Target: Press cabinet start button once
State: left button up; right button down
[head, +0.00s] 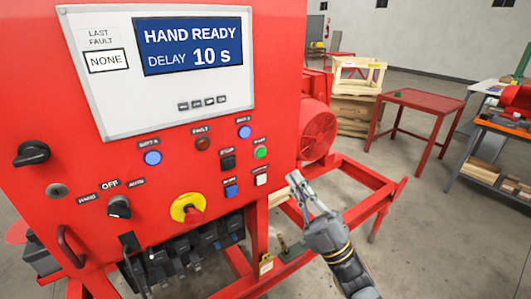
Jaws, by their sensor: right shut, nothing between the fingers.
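The red cabinet (100,165) fills the left and middle of the head view. Its green button (261,153), under a small label that seems to read START, is on the right side of the front. A black button (228,163) sits to its left, and a white button (261,180) is below it. My right gripper (295,181) is shut and empty. It is right of and below the green button, apart from it in the picture. The display (193,44) reads HAND READY, DELAY 10 s. My left gripper is not in view.
A red-and-yellow emergency stop (188,208) and a HAND/OFF/AUTO knob (119,207) stick out from the cabinet, with a large black handle (31,153) at left. A red skid frame (345,215) runs below my right gripper. A red table (415,99) stands behind.

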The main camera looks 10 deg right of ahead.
aim_at(261, 153)
jog(key=shift+w+a+p, duration=0.45)
jog(key=shift+w+a, duration=0.05)
jog(key=shift+w, duration=0.9)
jog(key=shift+w+a+p, duration=0.45)
jog(key=shift+w+a, duration=0.1)
jog(key=shift+w, duration=0.85)
jog(key=shift+w+a+p, duration=0.45)
jog(key=shift+w+a, duration=0.05)
jog(key=shift+w, duration=0.9)
jog(key=shift+w, duration=0.15)
jog(key=shift+w+a, duration=0.1)
jog(key=shift+w, duration=0.15)
jog(key=shift+w+a, duration=0.15)
jog(key=shift+w, duration=0.25)
jog(key=shift+s, duration=0.2)
jog(key=shift+s+d, duration=0.3)
jog(key=shift+s, duration=0.3)
